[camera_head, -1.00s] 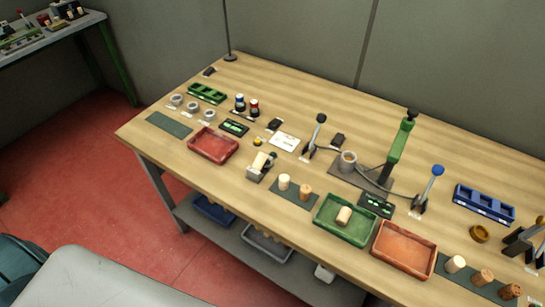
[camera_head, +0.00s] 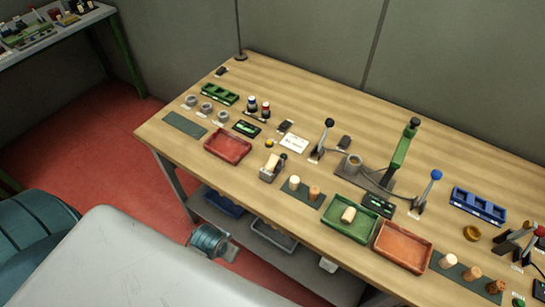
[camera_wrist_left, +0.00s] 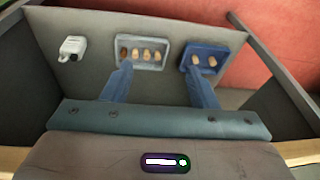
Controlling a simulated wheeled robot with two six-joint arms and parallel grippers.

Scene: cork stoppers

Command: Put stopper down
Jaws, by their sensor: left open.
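A pale cork stopper (camera_head: 348,214) lies on its side in the green tray (camera_head: 361,237). A pale stopper (camera_head: 294,182) and a browner one (camera_head: 314,193) stand on a dark mat. My right gripper is out of view.
An orange-red tray (camera_head: 403,248) stands beside the green tray, and a red tray (camera_head: 228,146) farther left. Levers and a green post stand behind. In the wrist view, a grey bin (camera_wrist_left: 138,68) with several corks and a blue bin (camera_wrist_left: 207,47) with two sit on the shelf.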

